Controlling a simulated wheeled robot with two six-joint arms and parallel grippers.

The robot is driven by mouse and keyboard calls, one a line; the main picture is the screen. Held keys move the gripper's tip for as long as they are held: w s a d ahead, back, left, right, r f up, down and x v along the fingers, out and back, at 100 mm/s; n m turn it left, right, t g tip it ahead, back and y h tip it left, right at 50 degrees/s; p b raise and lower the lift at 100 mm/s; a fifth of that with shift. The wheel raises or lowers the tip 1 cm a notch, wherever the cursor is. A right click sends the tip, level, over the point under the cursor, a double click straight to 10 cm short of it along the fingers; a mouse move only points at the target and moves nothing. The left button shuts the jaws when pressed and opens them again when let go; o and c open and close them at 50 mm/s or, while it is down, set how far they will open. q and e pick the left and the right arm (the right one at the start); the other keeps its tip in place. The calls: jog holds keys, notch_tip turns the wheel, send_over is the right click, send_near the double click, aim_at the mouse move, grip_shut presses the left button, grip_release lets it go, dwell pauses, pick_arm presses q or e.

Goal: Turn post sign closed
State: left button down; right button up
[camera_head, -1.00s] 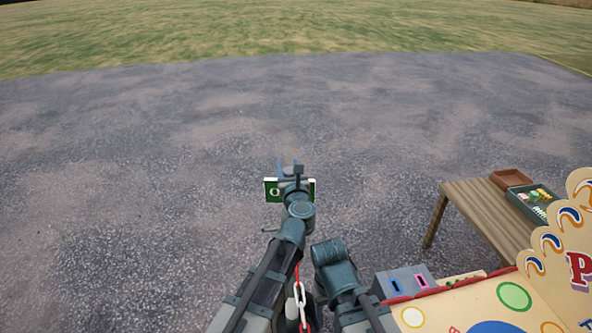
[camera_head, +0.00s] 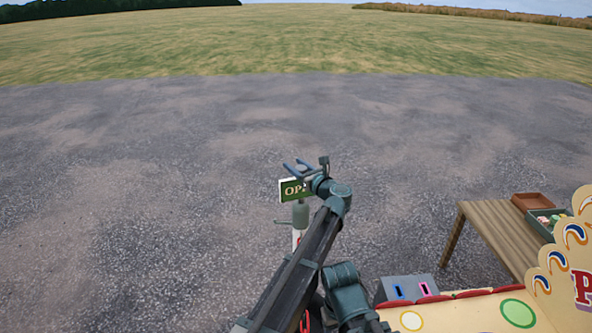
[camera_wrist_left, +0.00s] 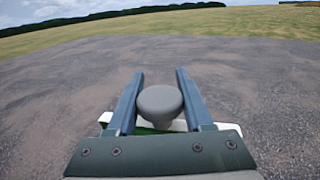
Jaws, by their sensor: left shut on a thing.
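The post sign (camera_head: 294,190) is a green board with a white border. It shows the letters "OP" in the head view, and my left arm hides the rest. It sits on a grey and white post (camera_head: 300,214). A round grey knob (camera_wrist_left: 160,103) tops the sign in the left wrist view. My left gripper (camera_head: 293,164) is at the top of the sign, shut on the knob, with a finger on each side of it. In the wrist view the sign's white edge (camera_wrist_left: 105,118) shows below the fingers. My right gripper is not in view.
A wooden table (camera_head: 490,228) holds a brown tray (camera_head: 532,201) and a green crate (camera_head: 541,229). The tarmac beyond the sign is clear.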

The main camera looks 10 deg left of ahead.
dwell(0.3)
pick_arm(q)
jog(key=shift+c, duration=1.5)
grip_release()
